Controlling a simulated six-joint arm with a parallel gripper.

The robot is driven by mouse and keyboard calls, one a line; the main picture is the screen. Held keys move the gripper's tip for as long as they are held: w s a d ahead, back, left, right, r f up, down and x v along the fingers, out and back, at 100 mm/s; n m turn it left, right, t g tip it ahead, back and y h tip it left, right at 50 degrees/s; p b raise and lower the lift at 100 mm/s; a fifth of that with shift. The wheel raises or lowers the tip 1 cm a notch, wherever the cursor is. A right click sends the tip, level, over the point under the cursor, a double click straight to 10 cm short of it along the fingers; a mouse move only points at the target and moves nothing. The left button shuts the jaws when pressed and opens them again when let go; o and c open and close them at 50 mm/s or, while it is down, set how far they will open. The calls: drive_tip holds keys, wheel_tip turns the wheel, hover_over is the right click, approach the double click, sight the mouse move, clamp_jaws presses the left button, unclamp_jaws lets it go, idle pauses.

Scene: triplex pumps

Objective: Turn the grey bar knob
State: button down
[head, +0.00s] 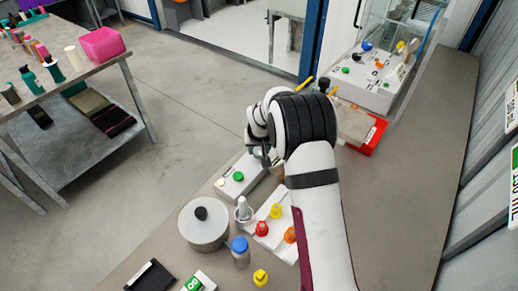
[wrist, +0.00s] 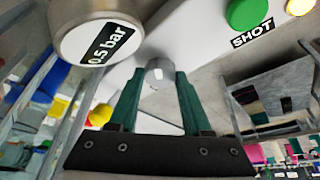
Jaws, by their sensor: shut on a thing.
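The grey knob (wrist: 160,70) shows in the wrist view as a small grey piece with a white mark, on a white control box (wrist: 200,35). My gripper (wrist: 157,78) has its green fingers closed on either side of it. A round gauge-like part labelled "0.5 bar" (wrist: 95,35) is beside it at upper left. A green button (wrist: 247,14) labelled "SHOT" is at upper right. In the head view the white box (head: 236,187) with its green button (head: 238,176) lies under my gripper (head: 260,153); there my arm hides the knob.
A red tray (head: 372,142) and a second control box (head: 365,92) are behind my arm. The bench's right side is bare.

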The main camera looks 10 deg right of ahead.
drive_tip(key=n+y, duration=0.1)
drive_tip(key=n, duration=0.2)
drive_tip(key=shift+d, duration=0.15)
drive_tip(key=shift+n+g+y, duration=0.3)
drive_tip(key=shift+n+y, duration=0.6)
drive_tip(key=shift+n, duration=1.1)
drive_tip(key=shift+d, duration=0.1)
drive_tip(key=shift+c, duration=1.7)
unclamp_jaws()
drive_tip(key=v, duration=1.5)
drive_tip(key=shift+r, duration=0.4)
